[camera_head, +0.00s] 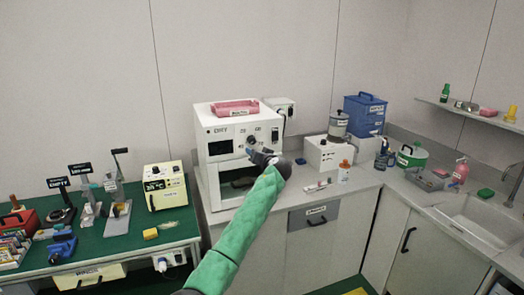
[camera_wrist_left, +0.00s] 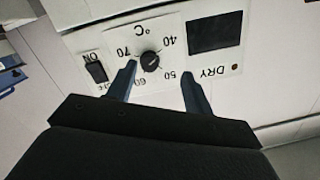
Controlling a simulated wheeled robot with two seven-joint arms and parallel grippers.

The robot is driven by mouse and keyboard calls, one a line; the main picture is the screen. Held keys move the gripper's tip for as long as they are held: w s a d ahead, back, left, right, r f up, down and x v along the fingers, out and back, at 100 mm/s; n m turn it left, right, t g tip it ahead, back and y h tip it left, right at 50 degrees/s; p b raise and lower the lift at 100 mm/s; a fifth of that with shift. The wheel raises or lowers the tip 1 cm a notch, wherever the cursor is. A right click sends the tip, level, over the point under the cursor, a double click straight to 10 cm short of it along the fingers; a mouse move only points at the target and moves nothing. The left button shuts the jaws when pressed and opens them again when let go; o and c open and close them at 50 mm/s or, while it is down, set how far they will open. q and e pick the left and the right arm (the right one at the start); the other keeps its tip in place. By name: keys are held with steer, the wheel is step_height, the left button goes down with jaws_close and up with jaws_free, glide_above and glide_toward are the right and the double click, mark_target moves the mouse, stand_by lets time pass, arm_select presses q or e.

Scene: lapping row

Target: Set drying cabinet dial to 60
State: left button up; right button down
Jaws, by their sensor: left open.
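The white drying cabinet (camera_head: 201,150) stands on the counter, its front panel marked DRY. Its black round dial (camera_wrist_left: 150,61) shows upside down in the left wrist view, ringed by the numbers 40, 50, 60 and 70. I cannot tell for sure which number its pointer faces. My left gripper (camera_wrist_left: 159,70) is open, with its two dark fingers on either side of the dial and apart from it. In the head view the left gripper (camera_head: 252,152) is in front of the cabinet, just below the dial (camera_head: 251,139). My right gripper is in neither view.
A dark display (camera_wrist_left: 215,33) and an ON switch (camera_wrist_left: 96,72) flank the dial. A pink tray (camera_head: 236,107) lies on the cabinet. A yellowish box (camera_head: 165,187) stands on the green bench at left. A white box (camera_head: 325,153) stands to the right.

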mark_target(253, 142)
arm_select(q)
steer(key=w, duration=0.2)
steer(key=w+r+n+t+p, duration=0.1)
steer(key=w, duration=0.1)
steer(key=w+n+p, duration=0.1)
steer(key=shift+w+r+t+h, duration=0.2)
steer(key=shift+w+t+h, duration=0.1)
steer(key=shift+w, duration=0.1)
steer(key=shift+f+p+x, duration=0.2)
steer(key=shift+p+x, duration=0.45)
steer(key=shift+x, duration=0.7)
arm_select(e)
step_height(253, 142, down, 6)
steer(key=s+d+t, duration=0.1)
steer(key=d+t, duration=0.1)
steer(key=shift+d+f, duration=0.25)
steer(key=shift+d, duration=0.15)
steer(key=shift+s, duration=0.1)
arm_select(q)
steer(key=c, duration=1)
steer(key=shift+o, duration=0.2)
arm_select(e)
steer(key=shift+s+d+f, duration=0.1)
arm_select(q)
steer(key=shift+f+b, duration=0.1)
steer(key=shift+b, duration=0.2)
